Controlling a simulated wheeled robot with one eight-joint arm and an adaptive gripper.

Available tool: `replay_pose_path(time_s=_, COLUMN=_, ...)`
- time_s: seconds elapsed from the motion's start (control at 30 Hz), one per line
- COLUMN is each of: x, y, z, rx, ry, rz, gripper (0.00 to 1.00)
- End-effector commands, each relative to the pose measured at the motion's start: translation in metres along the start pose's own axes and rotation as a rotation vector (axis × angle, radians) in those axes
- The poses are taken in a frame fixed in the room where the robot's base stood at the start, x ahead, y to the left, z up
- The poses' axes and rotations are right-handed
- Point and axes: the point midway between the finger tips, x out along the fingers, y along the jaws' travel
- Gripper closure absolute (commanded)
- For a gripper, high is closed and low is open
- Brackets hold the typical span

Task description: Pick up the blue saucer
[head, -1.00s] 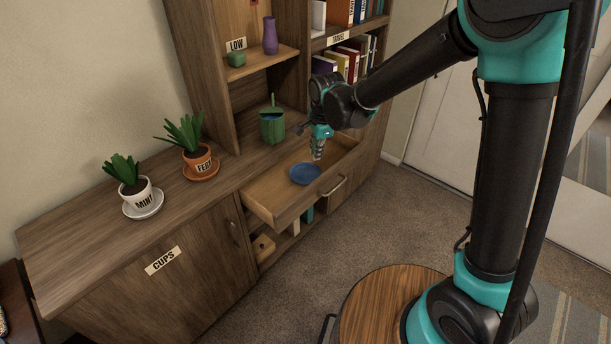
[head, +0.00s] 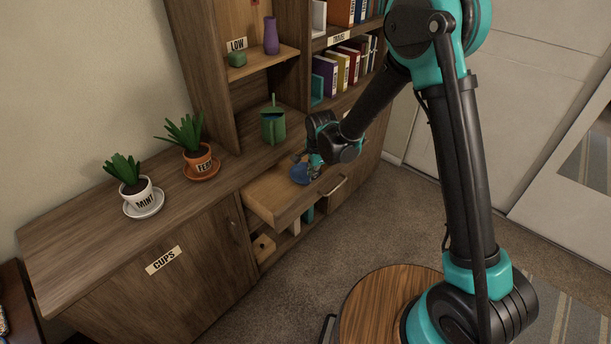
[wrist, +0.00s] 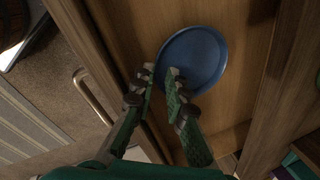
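The blue saucer (head: 299,174) lies in the open drawer (head: 268,196) of the wooden cabinet, partly hidden by my gripper in the head view. In the wrist view the saucer (wrist: 204,52) shows almost whole on the drawer's wooden floor. My gripper (wrist: 161,72) is at its near-left rim, with a gap between the fingers. One fingertip is just outside the rim and the other overlaps the saucer, so the rim shows between them. I cannot tell whether either finger touches it. My gripper (head: 308,168) also shows low over the drawer in the head view.
A green watering can (head: 273,125) stands on the cabinet top behind the drawer. Potted plants labelled MINT (head: 140,192) and FEST (head: 198,160) stand at left on saucers. Shelves with books (head: 345,68) rise behind.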

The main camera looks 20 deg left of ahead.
Motion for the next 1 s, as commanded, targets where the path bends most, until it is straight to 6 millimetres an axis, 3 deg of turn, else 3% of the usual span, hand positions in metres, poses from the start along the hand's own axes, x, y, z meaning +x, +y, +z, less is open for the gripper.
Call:
replay_pose_path(time_s=0.3, x=0.037, y=0.002, z=0.001, rx=0.0, ry=0.0, rz=0.0, gripper=0.86)
replay_pose_path(time_s=0.6, x=0.04, y=0.002, z=0.001, rx=0.0, ry=0.0, rz=0.0, gripper=0.86)
replay_pose_path(time_s=0.7, x=0.04, y=0.002, z=0.001, rx=0.0, ry=0.0, rz=0.0, gripper=0.99)
replay_pose_path(time_s=1.0, x=0.039, y=0.002, z=0.001, rx=0.0, ry=0.0, rz=0.0, gripper=1.0)
